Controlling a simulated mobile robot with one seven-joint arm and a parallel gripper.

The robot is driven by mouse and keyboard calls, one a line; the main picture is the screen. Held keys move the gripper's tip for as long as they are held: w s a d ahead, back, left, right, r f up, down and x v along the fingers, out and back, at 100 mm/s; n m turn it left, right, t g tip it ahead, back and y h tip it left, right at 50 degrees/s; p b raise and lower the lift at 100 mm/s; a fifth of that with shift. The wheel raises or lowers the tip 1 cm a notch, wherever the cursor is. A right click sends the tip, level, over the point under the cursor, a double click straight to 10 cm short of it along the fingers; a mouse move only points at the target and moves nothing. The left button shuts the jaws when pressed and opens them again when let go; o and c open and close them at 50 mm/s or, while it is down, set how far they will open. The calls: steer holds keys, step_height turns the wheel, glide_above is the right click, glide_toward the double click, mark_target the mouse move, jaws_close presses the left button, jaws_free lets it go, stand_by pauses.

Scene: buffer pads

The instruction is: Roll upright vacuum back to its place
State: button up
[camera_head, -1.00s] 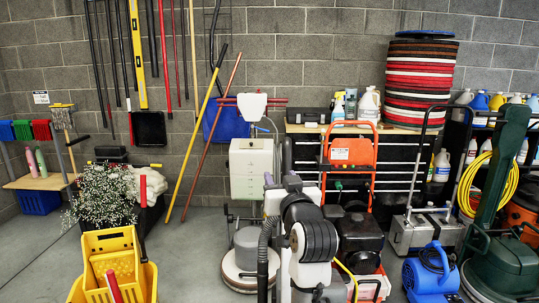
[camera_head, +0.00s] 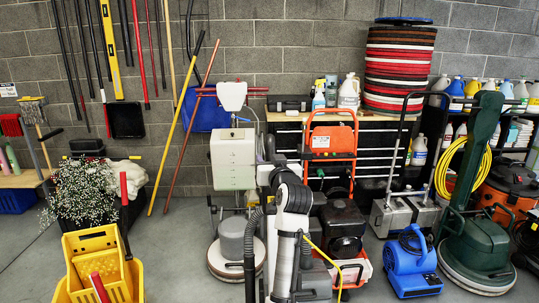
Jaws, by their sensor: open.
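A grey upright machine with a black ribbed hose (camera_head: 251,250) stands at the lower middle, mostly hidden behind my white and black arm. It may be the upright vacuum, but I cannot tell for sure. My arm hangs across the middle of the view. My gripper does not show, so I cannot see it touching anything.
A floor machine with a white tank (camera_head: 233,160) stands left of my arm. An orange-framed machine (camera_head: 333,141), blue blower (camera_head: 412,266) and green floor machine (camera_head: 474,245) are to the right. A yellow mop bucket (camera_head: 96,255) is at left. Bare floor (camera_head: 172,255) lies between.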

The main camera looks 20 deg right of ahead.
steer(key=shift+w, duration=0.7)
jaws_close()
